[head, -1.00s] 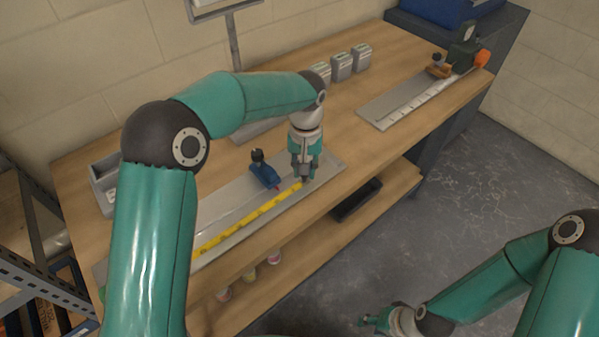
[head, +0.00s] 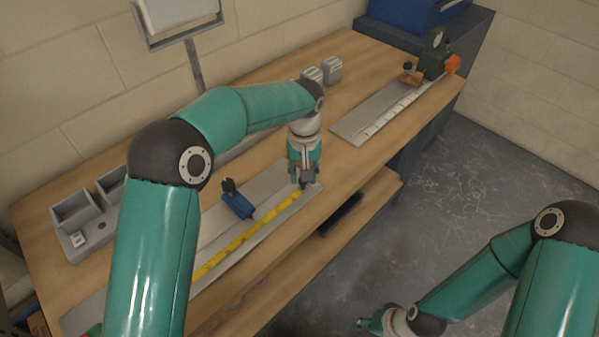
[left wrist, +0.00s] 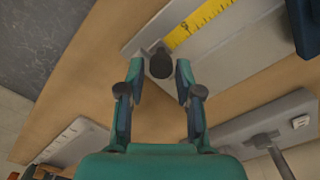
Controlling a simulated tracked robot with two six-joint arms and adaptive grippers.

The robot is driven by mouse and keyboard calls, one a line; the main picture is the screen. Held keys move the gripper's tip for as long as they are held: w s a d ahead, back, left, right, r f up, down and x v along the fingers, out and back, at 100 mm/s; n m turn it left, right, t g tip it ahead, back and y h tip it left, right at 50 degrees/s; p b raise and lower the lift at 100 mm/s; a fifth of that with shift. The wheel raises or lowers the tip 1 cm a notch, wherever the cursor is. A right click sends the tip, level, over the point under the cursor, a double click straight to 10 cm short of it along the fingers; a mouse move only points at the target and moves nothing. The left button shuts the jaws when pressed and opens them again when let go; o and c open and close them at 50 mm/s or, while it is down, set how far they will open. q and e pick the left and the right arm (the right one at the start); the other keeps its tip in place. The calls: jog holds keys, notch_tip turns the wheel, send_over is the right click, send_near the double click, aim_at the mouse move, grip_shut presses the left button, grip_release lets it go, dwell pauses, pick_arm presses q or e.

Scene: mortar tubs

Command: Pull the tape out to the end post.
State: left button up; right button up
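A yellow tape (head: 245,238) lies pulled out along a grey board (head: 312,193); its near part is hidden behind my left arm. A dark round-topped post (left wrist: 160,65) stands at the board's far end, and the tape (left wrist: 198,22) reaches it in the left wrist view. My left gripper (head: 302,183) is over that end. In the left wrist view, its fingers (left wrist: 158,90) are apart with the post showing between the tips and nothing visibly gripped. A blue slider with a black knob (head: 238,204) sits on the board. My right gripper (head: 372,323) hangs low over the floor; its opening is unclear.
A second board (head: 365,122) with a dark green reel (head: 433,58) lies at the far right of the wooden bench (head: 350,160). Grey bins (head: 75,218) stand at left, small grey boxes (head: 331,70) at the back. The floor right of the bench is clear.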

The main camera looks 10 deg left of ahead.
pick_arm(q)
jog(key=shift+s, duration=0.1)
notch_tip(320, 180, up, 12)
dwell(0.6)
jog(key=shift+f, duration=0.2)
dwell(0.3)
